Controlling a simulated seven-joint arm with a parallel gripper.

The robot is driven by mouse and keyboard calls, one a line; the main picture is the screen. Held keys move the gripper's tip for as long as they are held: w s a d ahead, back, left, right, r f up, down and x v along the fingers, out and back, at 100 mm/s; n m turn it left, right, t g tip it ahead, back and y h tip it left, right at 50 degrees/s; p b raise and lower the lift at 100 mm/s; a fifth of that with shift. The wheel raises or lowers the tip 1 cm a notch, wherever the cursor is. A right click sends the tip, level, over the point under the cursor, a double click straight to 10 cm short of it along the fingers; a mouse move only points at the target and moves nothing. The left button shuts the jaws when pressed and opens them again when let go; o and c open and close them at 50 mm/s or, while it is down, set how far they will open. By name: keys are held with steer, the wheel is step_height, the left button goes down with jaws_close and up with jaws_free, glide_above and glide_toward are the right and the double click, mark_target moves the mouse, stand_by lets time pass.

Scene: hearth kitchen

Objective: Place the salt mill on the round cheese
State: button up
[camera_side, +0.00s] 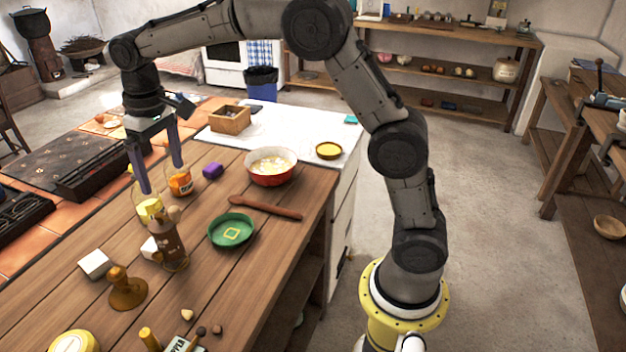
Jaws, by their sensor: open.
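My gripper (163,179) is open and points down over the wooden table, with nothing visible between its fingers. A brown upright object (168,246) with a knobbed top, which looks like the salt mill, stands below and nearer the camera than the fingers. A round yellow object (73,342), possibly the round cheese, is cut off by the bottom left edge. I cannot tell for certain that either is the task's object.
Glass jars (179,181) stand close to the fingertips. A brown knobbed wooden piece (127,291), white block (95,263), green dish (231,231), wooden spoon (266,208), red bowl (271,181) and purple item (213,170) are around.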

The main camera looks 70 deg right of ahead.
steer(key=s+d+r+t, duration=0.2)
steer(key=s+r, duration=0.1)
steer(key=s, duration=0.8)
steer(key=s+d+r+t, duration=0.1)
steer(key=s+d+r, duration=0.15)
steer(key=s, duration=0.85)
steer(key=s+f+t, duration=0.1)
steer(key=s+f, duration=0.3)
steer(key=s, duration=0.5)
steer(key=shift+s+d+t, duration=0.15)
steer(key=shift+d+t, duration=0.05)
steer(key=shift+t, duration=0.2)
steer(key=shift+f, duration=0.1)
